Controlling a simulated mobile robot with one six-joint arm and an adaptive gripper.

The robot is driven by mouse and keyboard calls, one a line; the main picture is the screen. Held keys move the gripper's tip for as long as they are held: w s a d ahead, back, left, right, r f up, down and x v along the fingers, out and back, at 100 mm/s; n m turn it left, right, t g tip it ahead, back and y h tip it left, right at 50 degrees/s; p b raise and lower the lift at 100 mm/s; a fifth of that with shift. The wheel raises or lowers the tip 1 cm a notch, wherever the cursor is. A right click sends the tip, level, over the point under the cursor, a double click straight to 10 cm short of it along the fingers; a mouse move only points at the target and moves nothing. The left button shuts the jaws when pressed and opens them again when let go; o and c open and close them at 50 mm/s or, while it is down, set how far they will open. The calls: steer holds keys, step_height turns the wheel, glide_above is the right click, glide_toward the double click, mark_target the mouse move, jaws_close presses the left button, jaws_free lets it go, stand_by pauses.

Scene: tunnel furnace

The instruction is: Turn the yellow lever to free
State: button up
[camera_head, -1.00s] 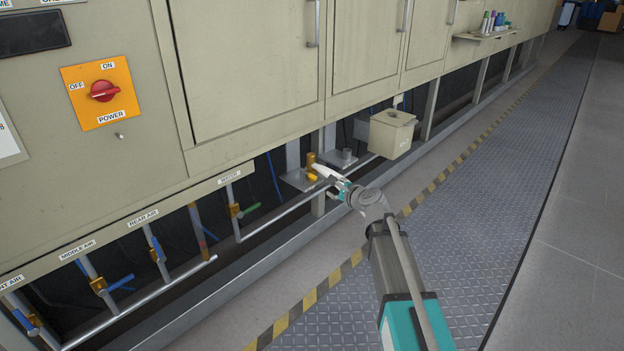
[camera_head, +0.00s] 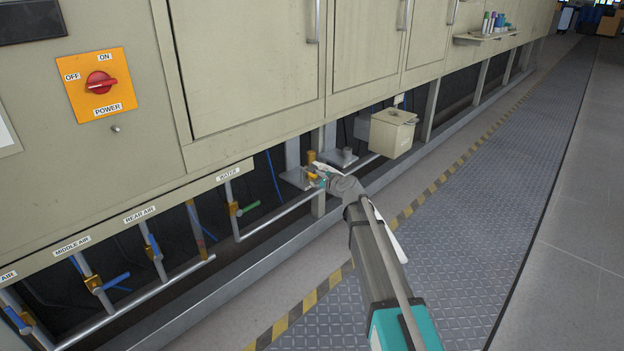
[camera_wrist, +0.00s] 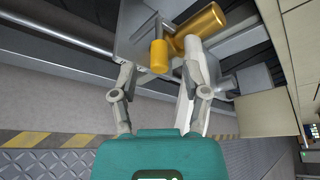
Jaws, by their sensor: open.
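The yellow lever (camera_wrist: 159,55) shows in the wrist view as a short rounded handle beside a larger brass-yellow cylinder (camera_wrist: 203,30), both on a grey metal plate (camera_wrist: 140,22). In the head view the yellow cylinder (camera_head: 311,157) stands on its plate under the cabinet, and the lever is mostly hidden by my gripper (camera_head: 318,172). In the wrist view my gripper (camera_wrist: 160,72) is open, with one finger left of the lever and one right of it. The lever's end lies between the fingers. I cannot tell whether either finger touches it.
A second plate with a grey cylinder (camera_head: 346,154) and a beige box (camera_head: 392,132) stand just right. A horizontal pipe (camera_head: 280,221) and a low metal rail (camera_head: 230,270) run along the cabinet's foot. The patterned floor (camera_head: 470,240) is clear.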

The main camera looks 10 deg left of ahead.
mark_target(315, 176)
steer(key=shift+x, duration=1.45)
jaws_close()
steer(key=shift+a, duration=0.2)
